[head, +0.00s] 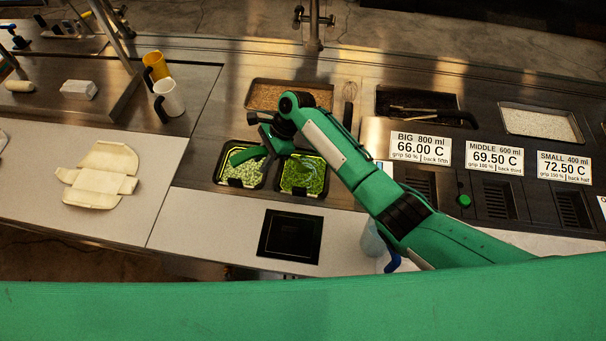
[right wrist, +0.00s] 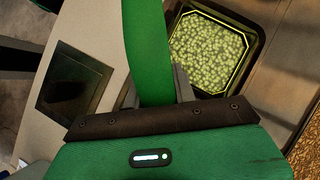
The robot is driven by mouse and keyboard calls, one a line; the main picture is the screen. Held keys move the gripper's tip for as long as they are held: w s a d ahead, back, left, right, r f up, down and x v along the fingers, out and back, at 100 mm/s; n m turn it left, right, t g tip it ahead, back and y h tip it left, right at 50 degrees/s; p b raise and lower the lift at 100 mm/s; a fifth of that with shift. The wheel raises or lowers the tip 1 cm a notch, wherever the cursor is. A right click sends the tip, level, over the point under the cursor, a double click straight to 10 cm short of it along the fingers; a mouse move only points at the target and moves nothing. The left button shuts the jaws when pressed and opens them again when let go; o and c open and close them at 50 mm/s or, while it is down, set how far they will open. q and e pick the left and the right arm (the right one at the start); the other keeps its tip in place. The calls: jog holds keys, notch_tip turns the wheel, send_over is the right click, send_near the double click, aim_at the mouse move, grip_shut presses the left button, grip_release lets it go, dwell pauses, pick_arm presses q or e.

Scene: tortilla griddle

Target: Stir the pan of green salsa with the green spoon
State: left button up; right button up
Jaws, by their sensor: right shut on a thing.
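My right gripper (head: 268,142) is shut on the green spoon (head: 247,155), above the two pans in the head view. In the right wrist view the spoon (right wrist: 149,50) stands between the fingers (right wrist: 156,90) and runs out of the top of the picture. The left pan (head: 242,184) holds pale green round pieces, and the spoon lies across its upper part in the head view; contact cannot be told. The right pan (head: 304,197) holds brighter green food like salsa. A pan of pale round pieces (right wrist: 211,52) shows beside the spoon in the right wrist view. My left gripper is not in view.
A brown-filled tray (head: 290,95) lies behind the pans. A dark square plate (head: 290,236) sits in front. Yellow (head: 157,66) and white (head: 171,98) mugs stand left. Price signs (head: 420,149) stand right. The white counter (head: 205,225) has free room at front left.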

jog(key=s+p, duration=0.1)
jog(key=s+d+p, duration=0.1)
jog(key=shift+s+d+p, duration=0.15)
jog(key=shift+s+p, duration=0.2)
jog(key=shift+r+g+y, duration=0.2)
jog(key=shift+g+y, duration=0.1)
jog(key=shift+y, duration=0.5)
jog(key=shift+r+g+y, duration=0.35)
jog(key=shift+g+y, duration=0.15)
jog(key=shift+y, duration=0.6)
grip_shut()
